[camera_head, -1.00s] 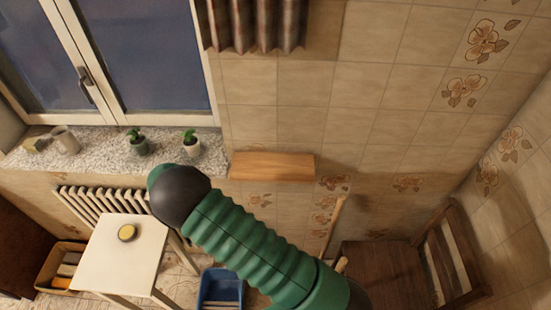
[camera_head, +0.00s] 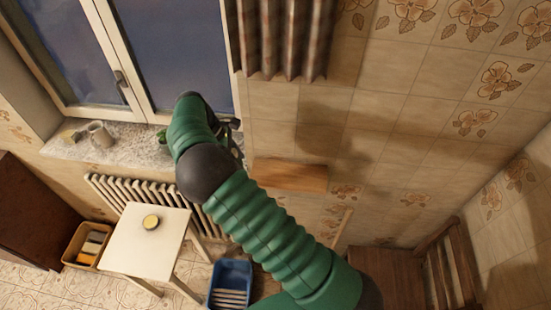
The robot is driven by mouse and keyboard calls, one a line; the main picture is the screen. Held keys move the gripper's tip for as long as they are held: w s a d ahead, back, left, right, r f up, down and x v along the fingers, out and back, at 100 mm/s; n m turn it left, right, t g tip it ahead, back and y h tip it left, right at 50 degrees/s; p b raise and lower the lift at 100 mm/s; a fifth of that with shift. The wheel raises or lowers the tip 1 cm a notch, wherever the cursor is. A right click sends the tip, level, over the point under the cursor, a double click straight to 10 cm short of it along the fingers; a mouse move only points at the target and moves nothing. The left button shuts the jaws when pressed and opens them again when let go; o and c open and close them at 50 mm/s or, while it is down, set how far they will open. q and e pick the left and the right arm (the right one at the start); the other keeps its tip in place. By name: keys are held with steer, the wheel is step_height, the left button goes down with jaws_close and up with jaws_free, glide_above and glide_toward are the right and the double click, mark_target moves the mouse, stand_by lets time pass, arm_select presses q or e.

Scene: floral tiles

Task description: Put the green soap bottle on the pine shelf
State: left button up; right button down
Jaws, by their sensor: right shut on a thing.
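The pine shelf (camera_head: 290,175) is a plain wooden block on the tiled wall, right of the window sill; its visible top is bare. My right arm reaches up from the bottom right, across the scene. My right gripper (camera_head: 232,130) shows as a dark shape at the arm's far end, by the right end of the sill, above and left of the shelf. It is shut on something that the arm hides. I cannot make out the green soap bottle in this view. My left gripper is not in view.
On the stone sill (camera_head: 125,148) stand a mug (camera_head: 100,134) and a plant (camera_head: 161,138). A radiator (camera_head: 135,195) is below. A white table (camera_head: 145,245) bears a yellow-topped round thing (camera_head: 151,222). A blue bin (camera_head: 230,280) and a dark chair (camera_head: 440,270) stand lower. A curtain (camera_head: 285,35) hangs above.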

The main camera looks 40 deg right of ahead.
steer(key=s+d+f+p, duration=0.2)
steer(key=d+p, duration=0.1)
steer(key=d, duration=0.2)
steer(key=s+d+f+p, duration=0.1)
steer(key=d+f+p, duration=0.1)
steer(key=d, duration=0.3)
steer(key=shift+s+d+f+p, duration=0.3)
steer(key=shift+s+p, duration=0.1)
steer(key=shift+p, duration=0.45)
steer(key=c, duration=0.7)
jaws_free()
steer(key=shift+s, duration=0.1)
steer(key=shift+c, duration=0.2)
steer(key=shift+o, duration=0.3)
steer(key=shift+a, duration=0.1)
steer(key=shift+r, duration=0.1)
steer(key=shift+a, duration=0.15)
